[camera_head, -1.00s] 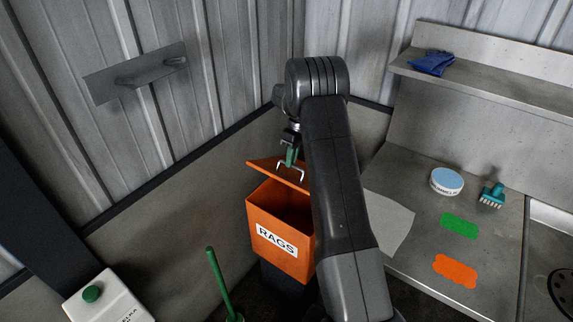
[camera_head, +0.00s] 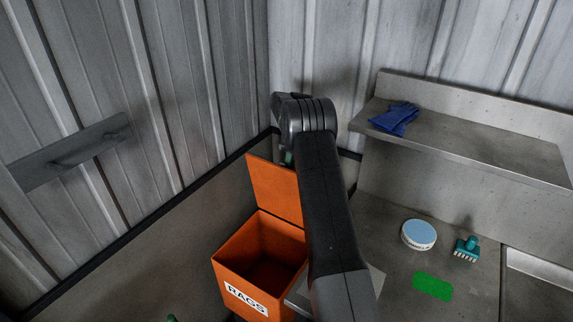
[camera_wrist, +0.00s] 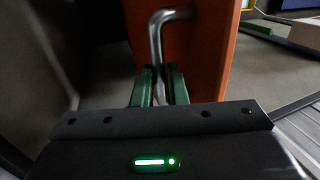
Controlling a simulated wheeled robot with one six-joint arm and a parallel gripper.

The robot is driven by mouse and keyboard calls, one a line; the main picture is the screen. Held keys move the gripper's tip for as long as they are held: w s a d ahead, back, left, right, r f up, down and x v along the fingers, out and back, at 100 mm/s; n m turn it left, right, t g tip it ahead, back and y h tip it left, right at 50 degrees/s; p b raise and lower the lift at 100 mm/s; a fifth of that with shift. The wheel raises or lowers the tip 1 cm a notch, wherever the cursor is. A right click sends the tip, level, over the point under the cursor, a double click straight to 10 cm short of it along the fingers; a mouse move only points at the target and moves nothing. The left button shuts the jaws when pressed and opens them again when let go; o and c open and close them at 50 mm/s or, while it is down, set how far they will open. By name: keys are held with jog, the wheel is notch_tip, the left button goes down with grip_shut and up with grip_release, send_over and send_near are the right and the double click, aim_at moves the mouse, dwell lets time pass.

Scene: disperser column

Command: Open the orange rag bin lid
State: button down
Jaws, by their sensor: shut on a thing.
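The orange rag bin (camera_head: 234,272), marked RAGS, stands at the lower middle of the head view with its mouth open. Its orange lid (camera_head: 270,188) stands raised and nearly upright at the back, its right part hidden behind my arm. In the wrist view the lid's orange face (camera_wrist: 205,60) is close, with a bent metal handle (camera_wrist: 157,35) on it. My gripper (camera_wrist: 158,88) has its green fingers shut on the handle. In the head view the gripper is mostly hidden behind the lid and my arm.
A bench on the right holds a round blue-topped tub (camera_head: 419,235), a teal brush (camera_head: 466,249) and a green patch (camera_head: 433,286). Blue gloves (camera_head: 394,119) lie on the shelf (camera_head: 480,140) above. A metal rail (camera_head: 75,150) is on the left wall.

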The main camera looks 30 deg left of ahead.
jog(key=shift+g, duration=0.8)
jog(key=shift+w+d+f+p, duration=0.1)
jog(key=shift+w+f+p, duration=0.25)
jog(key=shift+w, duration=0.5)
jog(key=shift+w+d+f+p, duration=0.1)
jog(key=shift+w+f+p, duration=0.3)
jog(key=shift+w, duration=0.5)
jog(key=shift+w+d+f+p, duration=0.1)
jog(key=shift+w+f+p, duration=0.1)
jog(key=shift+w+p, duration=0.5)
jog(key=shift+w, duration=0.2)
jog(key=c, duration=1.7)
grip_release()
jog(key=shift+o, duration=1.2)
jog(key=shift+w+a, duration=0.15)
jog(key=shift+r, duration=0.2)
